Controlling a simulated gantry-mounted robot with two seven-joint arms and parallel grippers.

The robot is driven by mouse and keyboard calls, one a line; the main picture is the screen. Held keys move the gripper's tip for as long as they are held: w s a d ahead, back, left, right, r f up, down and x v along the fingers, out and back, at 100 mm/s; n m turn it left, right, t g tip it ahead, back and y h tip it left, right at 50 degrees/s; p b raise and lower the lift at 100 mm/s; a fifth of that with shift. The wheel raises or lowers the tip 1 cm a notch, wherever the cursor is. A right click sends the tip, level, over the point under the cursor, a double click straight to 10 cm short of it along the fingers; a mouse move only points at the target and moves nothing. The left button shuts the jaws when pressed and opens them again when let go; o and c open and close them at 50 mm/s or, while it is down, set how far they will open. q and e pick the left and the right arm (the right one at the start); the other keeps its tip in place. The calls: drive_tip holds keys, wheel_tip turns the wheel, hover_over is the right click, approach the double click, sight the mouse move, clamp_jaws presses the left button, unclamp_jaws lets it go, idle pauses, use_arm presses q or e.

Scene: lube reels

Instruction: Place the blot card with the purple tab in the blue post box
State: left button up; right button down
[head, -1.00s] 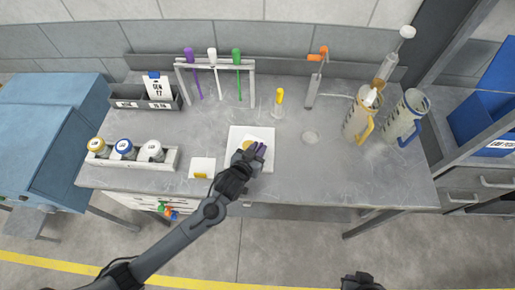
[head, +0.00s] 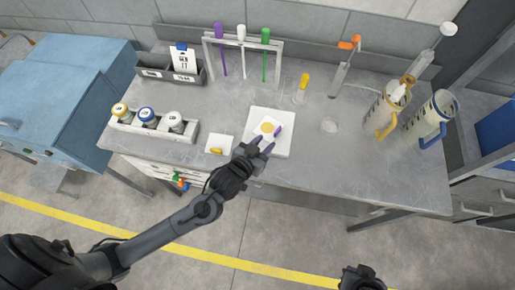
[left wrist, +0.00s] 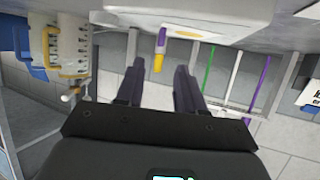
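A white blot card (head: 265,125) with a yellow spot lies on a larger white sheet (head: 284,147) at mid-bench. The card and its spot (left wrist: 187,34) also show at the top of the left wrist view, with a purple tab (left wrist: 161,40) at the edge. My left gripper (head: 268,139) is at the card's near side. A blue box (head: 497,130), likely the post box, is cut off at the right edge. My right gripper (head: 360,280) shows only partly at the bottom.
A second white card with a yellow tab (head: 216,150) lies left of the sheet. A jar rack (head: 152,130), a rack of coloured-handled tools (head: 243,40) and a yellow-capped tube (head: 303,85) stand around. Two jugs (head: 390,110) (head: 430,115) are at right.

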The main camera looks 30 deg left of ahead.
use_arm(q)
drive_tip(key=s+a+f+g, duration=0.2)
drive_tip(key=s+g, duration=0.3)
drive_tip(key=s, duration=0.7)
drive_tip(key=shift+s+a+g, duration=0.2)
drive_tip(key=shift+s+g, duration=0.1)
drive_tip(key=shift+g, duration=0.1)
drive_tip(key=o, duration=0.5)
drive_tip(key=s+a+g+y, duration=0.1)
drive_tip(key=s+a+g, duration=0.2)
drive_tip(key=s, duration=0.5)
drive_tip(key=shift+f+m+g, duration=0.4)
drive_tip(key=shift+o, duration=0.7)
drive_tip(key=shift+s+a, duration=0.1)
drive_tip(key=shift+s, duration=0.2)
drive_tip(key=shift+w+a, duration=0.1)
drive_tip(key=shift+w, duration=0.05)
